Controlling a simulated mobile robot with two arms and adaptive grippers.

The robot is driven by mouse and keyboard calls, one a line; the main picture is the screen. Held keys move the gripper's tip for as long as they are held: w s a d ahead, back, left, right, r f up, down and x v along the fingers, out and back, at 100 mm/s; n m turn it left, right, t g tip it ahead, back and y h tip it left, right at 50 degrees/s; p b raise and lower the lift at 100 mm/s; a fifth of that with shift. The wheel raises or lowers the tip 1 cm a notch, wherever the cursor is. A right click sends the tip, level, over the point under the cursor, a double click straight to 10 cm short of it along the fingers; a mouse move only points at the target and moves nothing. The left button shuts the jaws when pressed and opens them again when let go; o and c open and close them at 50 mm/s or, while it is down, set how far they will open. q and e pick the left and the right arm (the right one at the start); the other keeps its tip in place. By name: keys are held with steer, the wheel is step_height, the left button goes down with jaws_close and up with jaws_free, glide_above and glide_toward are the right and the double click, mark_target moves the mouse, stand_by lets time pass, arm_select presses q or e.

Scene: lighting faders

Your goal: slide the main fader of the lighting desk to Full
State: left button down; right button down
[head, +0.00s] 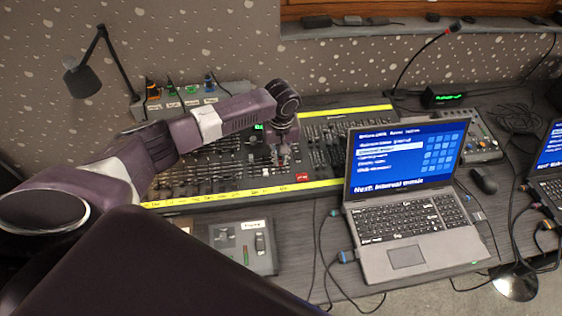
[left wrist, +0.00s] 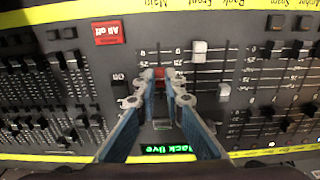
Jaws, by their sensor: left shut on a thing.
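The lighting desk (head: 205,172) lies on the table in the head view, with rows of faders and yellow strips. My left gripper (head: 283,160) reaches down onto its middle section. In the left wrist view, which shows the desk upside down, my left gripper (left wrist: 160,76) is shut on the red cap of the main fader (left wrist: 159,72), in line with the "Main" label. The cap is partly covered by the fingertips. It stands part-way along its scale, on the far side of the 0 mark. My right gripper is not in view.
White-capped faders (left wrist: 199,50) stand close beside my fingers. A red "All off" button (left wrist: 108,33) is near the desk's front edge. A small labelled box (head: 240,245) lies in front.

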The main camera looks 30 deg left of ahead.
arm_select(q)
steer(key=shift+w+a+r+b, duration=0.1)
steer(key=shift+w+a+b, duration=0.1)
steer(key=shift+w+a, duration=0.35)
steer(key=shift+w+a+r+b, duration=0.15)
steer(key=shift+w+a, duration=0.15)
steer(key=shift+w, duration=0.3)
steer(key=c, duration=2.3)
jaws_free()
steer(key=shift+f, duration=0.1)
step_height(320, 180, up, 3)
steer(key=p, duration=0.3)
steer(key=shift+f, duration=0.2)
step_height(320, 180, up, 12)
steer(key=s, duration=0.1)
steer(key=shift+d, duration=0.3)
